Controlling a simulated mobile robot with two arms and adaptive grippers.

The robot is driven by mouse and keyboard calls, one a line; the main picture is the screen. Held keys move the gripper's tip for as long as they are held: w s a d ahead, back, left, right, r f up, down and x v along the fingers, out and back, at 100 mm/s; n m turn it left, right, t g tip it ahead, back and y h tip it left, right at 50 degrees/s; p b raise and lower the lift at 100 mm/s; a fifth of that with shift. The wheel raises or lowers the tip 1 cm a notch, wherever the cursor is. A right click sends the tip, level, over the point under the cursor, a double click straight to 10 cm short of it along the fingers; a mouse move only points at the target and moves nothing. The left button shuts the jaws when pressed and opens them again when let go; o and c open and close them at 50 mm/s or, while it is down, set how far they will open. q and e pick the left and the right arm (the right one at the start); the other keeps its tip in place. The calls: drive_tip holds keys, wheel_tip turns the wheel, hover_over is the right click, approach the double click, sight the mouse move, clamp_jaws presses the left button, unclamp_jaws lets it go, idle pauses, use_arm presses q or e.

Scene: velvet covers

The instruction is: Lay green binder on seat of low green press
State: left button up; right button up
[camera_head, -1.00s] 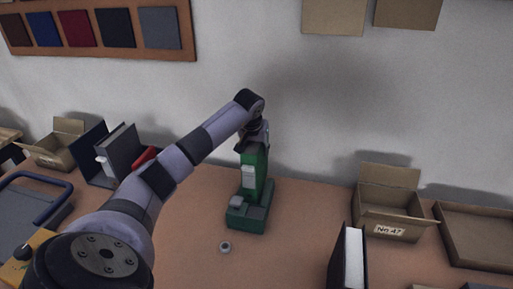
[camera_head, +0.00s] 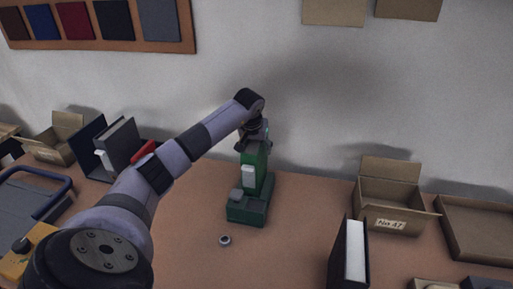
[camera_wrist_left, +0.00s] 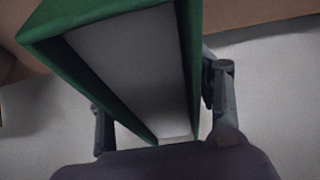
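The green binder (camera_head: 256,160) is upright at mid-table, with a pale label on its narrow side. My left gripper (camera_head: 256,133) is above it, shut on its upper end. In the left wrist view the binder (camera_wrist_left: 55,32) shows green covers and a pale inner face between the two fingers (camera_wrist_left: 163,115). The low green press (camera_head: 262,207) stands on the table directly below the binder, with a grey block at its front left. Whether the binder's lower end touches the seat I cannot tell. My right gripper is out of view.
A dark binder (camera_head: 344,262) stands at the front right. An open carton (camera_head: 390,224) marked No 47 and a shallow box (camera_head: 478,232) are on the right. Dark binders (camera_head: 122,145) and a red item stand at left. A small ring (camera_head: 225,240) lies before the press.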

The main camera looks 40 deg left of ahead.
use_arm(q)
drive_tip(key=shift+o, duration=0.5)
drive_tip(key=shift+f, duration=0.15)
drive_tip(key=v, duration=1.2)
